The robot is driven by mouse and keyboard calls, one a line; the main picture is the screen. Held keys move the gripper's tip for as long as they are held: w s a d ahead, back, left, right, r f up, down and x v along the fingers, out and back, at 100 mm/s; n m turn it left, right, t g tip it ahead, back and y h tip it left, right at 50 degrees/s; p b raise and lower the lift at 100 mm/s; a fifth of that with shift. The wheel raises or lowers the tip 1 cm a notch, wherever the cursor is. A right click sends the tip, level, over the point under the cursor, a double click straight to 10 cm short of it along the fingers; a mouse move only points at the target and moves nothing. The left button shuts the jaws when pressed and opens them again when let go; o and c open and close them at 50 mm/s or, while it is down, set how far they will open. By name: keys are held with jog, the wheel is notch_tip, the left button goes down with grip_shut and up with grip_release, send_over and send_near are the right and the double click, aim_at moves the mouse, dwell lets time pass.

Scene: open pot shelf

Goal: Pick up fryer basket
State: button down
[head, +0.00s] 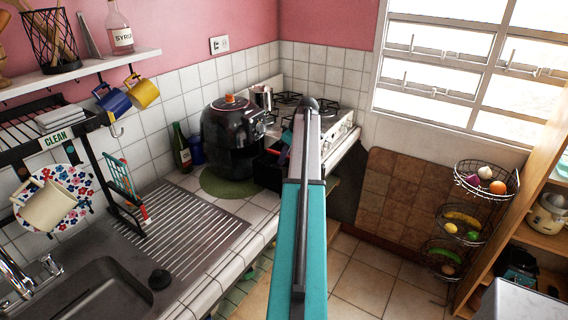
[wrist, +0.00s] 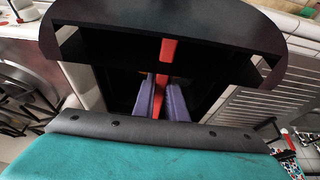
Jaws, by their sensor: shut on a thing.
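The fryer basket (head: 267,172) is a black drawer at the front of the dark air fryer (head: 231,128), on the counter in the head view. It juts out toward my arm, and its right part is hidden behind the arm. In the wrist view, the black basket (wrist: 95,48) fills the upper middle, with a red strip (wrist: 167,50) on its handle. My gripper (wrist: 162,92) has its two purple fingers shut on the red handle part. In the head view my arm covers most of the gripper. Whether the basket is clear of the fryer body cannot be told.
The fryer stands on a green mat (head: 222,185). A green bottle (head: 181,148) and blue jar stand to its left, and a stove (head: 335,127) behind right.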

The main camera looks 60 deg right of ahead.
notch_tip(320, 180, up, 26)
jog(key=b, duration=0.7)
jog(key=shift+s, duration=0.1)
dwell(0.6)
